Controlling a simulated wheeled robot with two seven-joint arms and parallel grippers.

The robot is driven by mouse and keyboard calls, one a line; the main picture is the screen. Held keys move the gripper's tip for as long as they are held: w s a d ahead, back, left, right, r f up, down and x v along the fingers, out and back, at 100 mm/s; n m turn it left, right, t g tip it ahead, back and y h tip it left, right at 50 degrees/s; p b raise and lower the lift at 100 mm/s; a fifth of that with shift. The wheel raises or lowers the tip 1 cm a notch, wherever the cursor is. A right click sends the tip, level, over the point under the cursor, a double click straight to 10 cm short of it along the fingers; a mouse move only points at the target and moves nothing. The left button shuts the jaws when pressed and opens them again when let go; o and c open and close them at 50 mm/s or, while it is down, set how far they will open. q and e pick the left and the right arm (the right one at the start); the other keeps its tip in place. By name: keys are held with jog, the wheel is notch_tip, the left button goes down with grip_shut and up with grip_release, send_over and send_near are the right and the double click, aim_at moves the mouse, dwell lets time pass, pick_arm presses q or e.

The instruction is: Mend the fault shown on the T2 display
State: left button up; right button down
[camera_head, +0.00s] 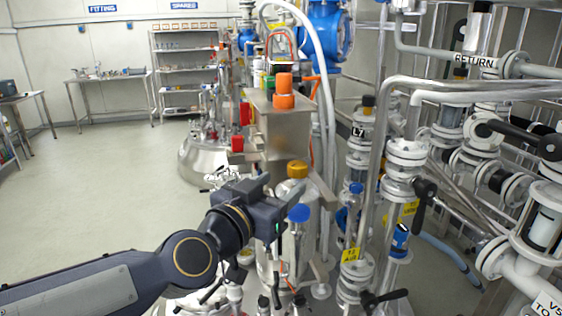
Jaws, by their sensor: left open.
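My left gripper (291,190) reaches in from the lower left over the crowded pipework. Its jaws are open, and I see nothing held between them. An orange-yellow cap (297,170) shows just beyond the fingers, and a blue round knob (299,213) shows just below them. I cannot tell whether the gripper touches either one. A steel box (279,137) with orange caps on top and red parts on its left side stands behind the gripper. I cannot make out a T2 display or its fault in this view. My right gripper is not in view.
Pipes and valves crowd the right, including a pipe labelled RETURN (475,62) and a black lever handle (385,298). A steel vessel (200,160) stands behind my arm. A shelf rack (186,75) and a workbench (107,78) line the back wall. The left floor is clear.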

aim_at(293, 174)
pick_arm(q)
jog(key=shift+w+d+f, duration=0.2)
jog(key=shift+w, duration=0.15)
jog(key=b+x, duration=0.3)
jog(key=x, duration=0.3)
jog(key=shift+w+d+r, duration=0.15)
jog(key=shift+w+r, duration=0.05)
jog(key=shift+w, duration=0.15)
